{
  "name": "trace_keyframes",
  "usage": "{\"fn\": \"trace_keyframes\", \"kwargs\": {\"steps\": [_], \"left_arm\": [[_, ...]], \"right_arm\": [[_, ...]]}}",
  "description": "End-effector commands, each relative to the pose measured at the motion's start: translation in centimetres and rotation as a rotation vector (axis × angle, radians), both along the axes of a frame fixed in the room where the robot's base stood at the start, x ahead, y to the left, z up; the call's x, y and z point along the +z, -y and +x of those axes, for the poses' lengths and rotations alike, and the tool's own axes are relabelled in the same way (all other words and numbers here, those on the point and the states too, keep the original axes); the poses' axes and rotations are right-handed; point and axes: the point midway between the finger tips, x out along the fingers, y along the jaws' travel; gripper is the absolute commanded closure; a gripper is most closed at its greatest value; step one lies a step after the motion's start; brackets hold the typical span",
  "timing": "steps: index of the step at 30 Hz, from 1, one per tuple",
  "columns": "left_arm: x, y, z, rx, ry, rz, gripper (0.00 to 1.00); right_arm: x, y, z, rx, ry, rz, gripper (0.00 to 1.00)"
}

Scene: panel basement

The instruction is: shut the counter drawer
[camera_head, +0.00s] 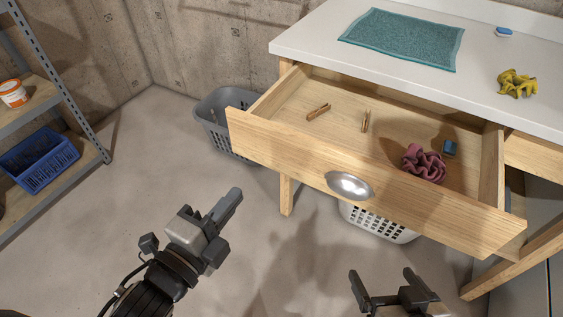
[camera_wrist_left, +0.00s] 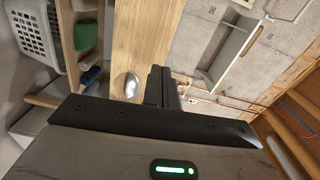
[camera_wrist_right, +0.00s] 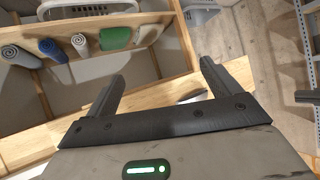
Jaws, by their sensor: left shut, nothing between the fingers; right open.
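The counter drawer (camera_head: 370,180) is pulled out from under the white counter (camera_head: 480,60) in the head view. Its wooden front carries a silver cup handle (camera_head: 349,185). In the left wrist view the handle (camera_wrist_left: 133,85) shows beside the shut fingers. My right gripper (camera_head: 382,280) is open and empty, below and in front of the drawer front.
A grey basket (camera_head: 215,115) stands on the floor left of the counter, and a white basket (camera_head: 385,223) below the drawer. A metal shelf at left holds a blue crate (camera_head: 38,160) and a tub. A teal mat (camera_head: 400,38) lies on the counter. The floor in front is clear.

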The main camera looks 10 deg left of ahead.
Motion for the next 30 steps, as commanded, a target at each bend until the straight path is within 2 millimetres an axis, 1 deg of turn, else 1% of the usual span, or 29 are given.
{"fn": "trace_keyframes", "kwargs": {"steps": [1,3,6,8,11,14,17,27,30], "left_arm": [[-1.2,0.3,-0.2,-0.017,0.062,0.072,1.0],[-2.9,0.2,-0.1,-0.012,0.044,0.058,1.0],[-4.1,0.2,-0.1,-0.011,0.044,0.056,1.0],[-4.5,0.2,-0.1,-0.011,0.043,0.055,1.0],[-4.5,0.3,0.3,-0.011,0.044,0.054,1.0],[-4.4,0.5,1.2,-0.01,0.045,0.054,1.0],[-4.2,1.0,2.7,-0.011,0.046,0.053,1.0],[-4.3,3.2,9.4,-0.009,0.044,0.052,1.0],[-4.4,3.8,11.0,-0.01,0.043,0.051,1.0]], "right_arm": [[-1.7,-0.2,0.0,0.003,0.009,0.01,0.11],[-2.1,-0.2,0.0,0.004,0.023,0.016,0.11],[-2.2,-0.3,0.0,0.005,0.039,0.023,0.11],[-2.2,-0.4,0.0,0.005,0.045,0.027,0.11],[-2.0,-0.4,0.0,0.006,0.048,0.028,0.11],[-1.8,-0.4,0.1,0.006,0.049,0.029,0.11],[-1.7,-0.4,0.1,0.005,0.048,0.029,0.11],[-1.9,-0.3,0.1,0.004,0.047,0.028,0.11],[-2.0,-0.3,0.1,0.004,0.048,0.027,0.11]]}}
